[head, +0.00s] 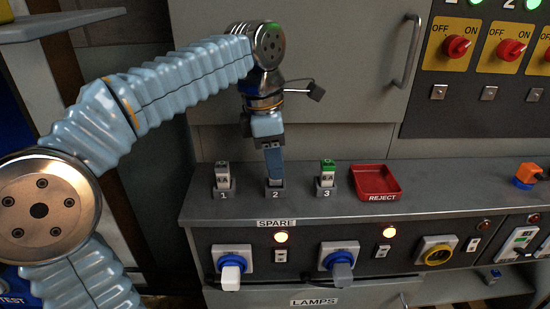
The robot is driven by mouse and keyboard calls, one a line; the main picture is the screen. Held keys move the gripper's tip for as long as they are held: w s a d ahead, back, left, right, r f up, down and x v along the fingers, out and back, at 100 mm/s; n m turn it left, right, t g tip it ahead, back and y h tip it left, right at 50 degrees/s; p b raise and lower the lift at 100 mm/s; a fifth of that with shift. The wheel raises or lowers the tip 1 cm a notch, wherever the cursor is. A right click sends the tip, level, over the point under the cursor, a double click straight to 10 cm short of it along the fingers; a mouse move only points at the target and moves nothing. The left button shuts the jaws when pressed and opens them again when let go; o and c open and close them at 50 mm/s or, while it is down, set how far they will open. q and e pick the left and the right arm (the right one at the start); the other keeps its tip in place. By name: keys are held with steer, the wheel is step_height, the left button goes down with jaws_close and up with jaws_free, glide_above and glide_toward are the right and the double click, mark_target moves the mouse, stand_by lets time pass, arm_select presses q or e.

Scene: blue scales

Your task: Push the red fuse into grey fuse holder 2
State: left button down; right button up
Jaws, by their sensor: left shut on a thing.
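Grey fuse holder 2 (275,191) stands on the shelf in the head view, between holder 1 (224,192) and holder 3 (326,190). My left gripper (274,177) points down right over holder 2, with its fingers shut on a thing. The fingers hide that thing almost wholly and I see no red on it; no red fuse shows elsewhere. I cannot tell how deep it sits in the holder. My right gripper is out of view.
A red reject tray (393,194) lies right of holder 3 and looks empty. Blue sockets with plugs and lit lamps (281,237) line the panel below. Red rotary switches (457,46) are at the upper right. A cabinet handle (407,50) sticks out behind.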

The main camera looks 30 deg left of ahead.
arm_select(q)
steer(key=shift+f+b, duration=0.6)
steer(key=shift+f, duration=0.3)
steer(key=c, duration=0.8)
jaws_free()
steer(key=shift+o, duration=0.2)
steer(key=shift+r, duration=0.1)
step_height(320, 180, up, 13)
steer(key=s+a+p, duration=0.1)
steer(key=p, duration=0.2)
steer(key=shift+a+r, duration=0.2)
steer(key=shift+a, duration=0.2)
steer(key=shift+s, duration=0.1)
